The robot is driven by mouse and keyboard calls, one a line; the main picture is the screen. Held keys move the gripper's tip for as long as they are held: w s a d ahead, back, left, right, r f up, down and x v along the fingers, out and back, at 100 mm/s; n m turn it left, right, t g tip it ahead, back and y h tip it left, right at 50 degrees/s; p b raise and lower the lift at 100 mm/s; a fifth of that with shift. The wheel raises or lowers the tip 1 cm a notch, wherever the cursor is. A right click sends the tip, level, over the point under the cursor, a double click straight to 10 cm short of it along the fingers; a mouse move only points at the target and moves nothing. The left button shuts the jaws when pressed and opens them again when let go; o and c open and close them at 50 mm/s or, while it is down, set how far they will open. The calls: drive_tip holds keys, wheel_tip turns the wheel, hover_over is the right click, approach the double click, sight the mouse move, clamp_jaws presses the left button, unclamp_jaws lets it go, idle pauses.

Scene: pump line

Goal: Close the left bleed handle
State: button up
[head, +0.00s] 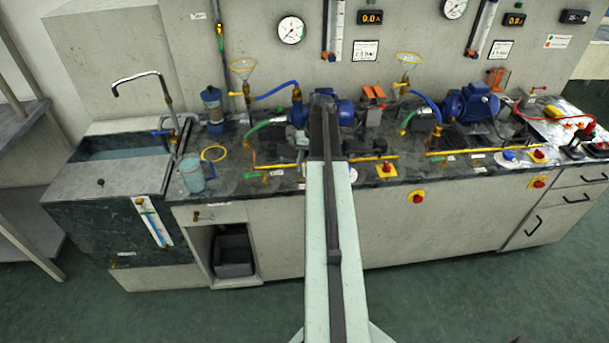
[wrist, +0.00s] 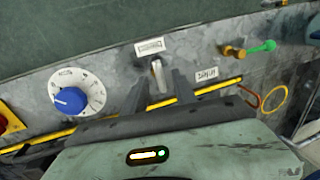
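In the wrist view, my gripper (wrist: 160,84) is open, with two dark fingers apart. A small pale upright lever (wrist: 157,76) shows between the fingertips, below a white label plate (wrist: 150,47); I cannot tell if they touch it. A brass fitting with a green handle (wrist: 262,47) lies to the right, clear of the fingers. The green handle also shows in the head view (head: 265,178), left of my arm. The label text is too blurred to tell which is the bleed handle. In the head view, my arm hides the lever and the fingertips.
A blue knob on a white dial (wrist: 69,100) is left of the fingers. A yellow rail (wrist: 60,134) crosses behind them. A yellow ring (wrist: 275,98) lies at right. In the head view, a blue pump (head: 343,113) and a red-and-yellow switch (head: 386,169) are close to my arm.

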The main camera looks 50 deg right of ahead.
drive_tip(key=shift+f, duration=0.25)
clamp_jaws()
drive_tip(key=shift+a, duration=0.25)
drive_tip(key=shift+d+m, duration=0.15)
drive_tip(key=shift+m, duration=0.15)
drive_tip(key=m, duration=0.4)
drive_tip(key=shift+t+h, duration=0.3)
drive_tip(key=shift+h, duration=0.1)
drive_tip(key=m, duration=0.4)
drive_tip(key=shift+h, duration=0.3)
drive_tip(key=m, duration=0.4)
drive_tip(key=shift+a+h, duration=0.25)
drive_tip(key=shift+h, duration=0.15)
drive_tip(key=m+h, duration=0.1)
drive_tip(key=m, duration=0.4)
drive_tip(key=shift+w, duration=0.15)
drive_tip(key=shift+m, duration=0.3)
